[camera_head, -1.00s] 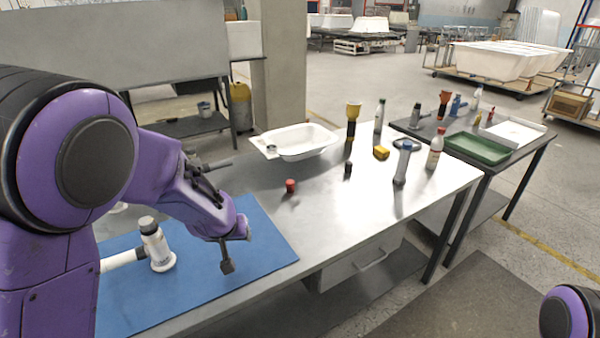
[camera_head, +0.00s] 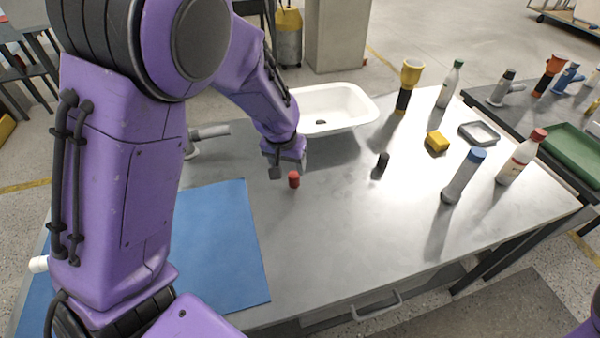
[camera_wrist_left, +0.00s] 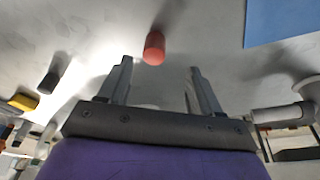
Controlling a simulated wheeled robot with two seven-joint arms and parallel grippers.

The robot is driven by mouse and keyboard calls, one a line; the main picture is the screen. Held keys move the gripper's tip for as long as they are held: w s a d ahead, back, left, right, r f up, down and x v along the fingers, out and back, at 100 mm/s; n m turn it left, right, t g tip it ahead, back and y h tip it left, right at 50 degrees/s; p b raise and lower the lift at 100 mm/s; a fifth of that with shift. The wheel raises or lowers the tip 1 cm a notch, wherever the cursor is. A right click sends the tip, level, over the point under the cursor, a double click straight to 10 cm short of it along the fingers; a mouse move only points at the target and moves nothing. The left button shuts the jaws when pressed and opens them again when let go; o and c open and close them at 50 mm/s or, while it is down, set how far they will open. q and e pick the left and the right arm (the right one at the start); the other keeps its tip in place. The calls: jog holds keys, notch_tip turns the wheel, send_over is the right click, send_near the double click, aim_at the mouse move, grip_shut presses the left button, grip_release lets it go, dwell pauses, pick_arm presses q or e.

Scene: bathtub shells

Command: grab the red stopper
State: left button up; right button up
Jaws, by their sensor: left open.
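The red stopper (camera_head: 294,179) is a small red cylinder standing on the grey metal table (camera_head: 330,235), just right of the blue mat. My left gripper (camera_head: 288,170) is close to it in the head view, pointing down. In the left wrist view the red stopper (camera_wrist_left: 154,47) lies ahead of the fingertips, between their lines, slightly toward the left finger. The left gripper (camera_wrist_left: 160,75) has its two fingers apart with nothing between them. My right gripper is not in view.
A white basin (camera_head: 345,105) stands behind the gripper. A blue mat (camera_head: 225,250) lies at left. The table's front middle is clear.

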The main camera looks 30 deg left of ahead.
aim_at(294, 174)
pick_arm(q)
notch_tip(294, 174, down, 2)
jog(key=f, duration=0.1)
jog(key=w+f, duration=0.2)
jog(key=f, duration=0.1)
jog(key=shift+w+d+f, duration=0.1)
jog(key=shift+w, duration=0.15)
jog(key=shift+f, duration=0.4)
jog(key=c, duration=1.1)
